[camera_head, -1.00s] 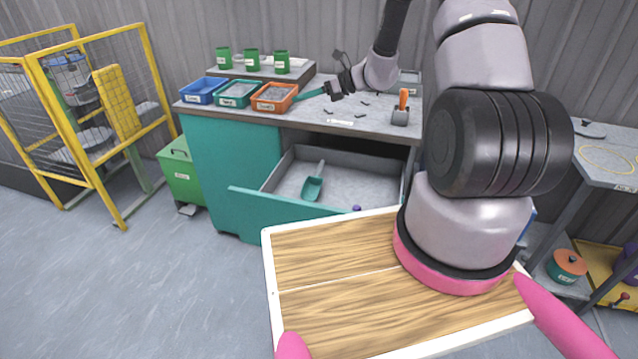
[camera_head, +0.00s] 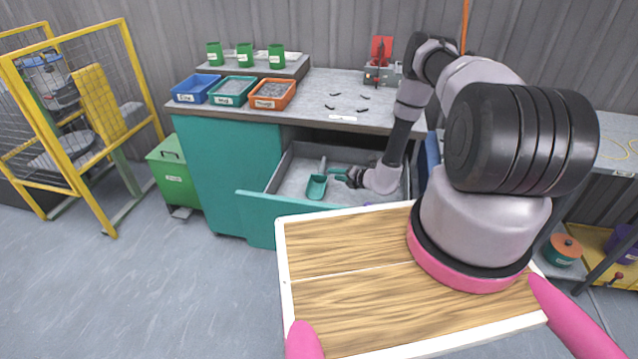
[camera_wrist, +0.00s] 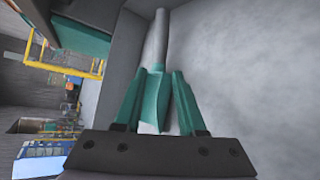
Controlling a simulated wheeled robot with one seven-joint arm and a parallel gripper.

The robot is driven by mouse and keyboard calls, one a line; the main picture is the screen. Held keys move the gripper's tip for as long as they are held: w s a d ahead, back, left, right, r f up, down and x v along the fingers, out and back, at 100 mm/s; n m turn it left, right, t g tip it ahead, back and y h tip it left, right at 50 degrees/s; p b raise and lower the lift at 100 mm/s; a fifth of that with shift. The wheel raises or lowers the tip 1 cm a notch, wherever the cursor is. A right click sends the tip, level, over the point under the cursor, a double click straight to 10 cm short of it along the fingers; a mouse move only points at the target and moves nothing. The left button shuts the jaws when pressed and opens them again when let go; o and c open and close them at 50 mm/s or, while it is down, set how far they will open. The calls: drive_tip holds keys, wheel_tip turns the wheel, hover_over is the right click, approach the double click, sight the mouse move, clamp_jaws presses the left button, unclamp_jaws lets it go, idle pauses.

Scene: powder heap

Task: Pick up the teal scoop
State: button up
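The teal scoop (camera_head: 316,187) lies in the open drawer (camera_head: 293,164), with its grey handle pointing to the back. My gripper (camera_head: 334,174) is low in the drawer, coming from the right, with its teal fingertips close beside the scoop. In the wrist view the scoop's grey handle (camera_wrist: 156,38) leans near the drawer wall, beyond the fingers. My gripper (camera_wrist: 159,72) looks open there, with a gap between its teal fingertips and part of the scoop showing between them. Whether a finger touches the scoop I cannot tell.
Blue (camera_head: 195,89), teal (camera_head: 232,91) and orange (camera_head: 272,94) trays stand on the worktop (camera_head: 310,112) above the drawer. Several small dark pieces lie on the worktop. Green cups stand behind. A yellow cage (camera_head: 128,75) and a green bin (camera_head: 172,170) are at the left.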

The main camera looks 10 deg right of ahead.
sight(320, 176)
drive_tip(key=x, duration=0.8)
drive_tip(key=shift+w, duration=0.1)
clamp_jaws()
idle(1.3)
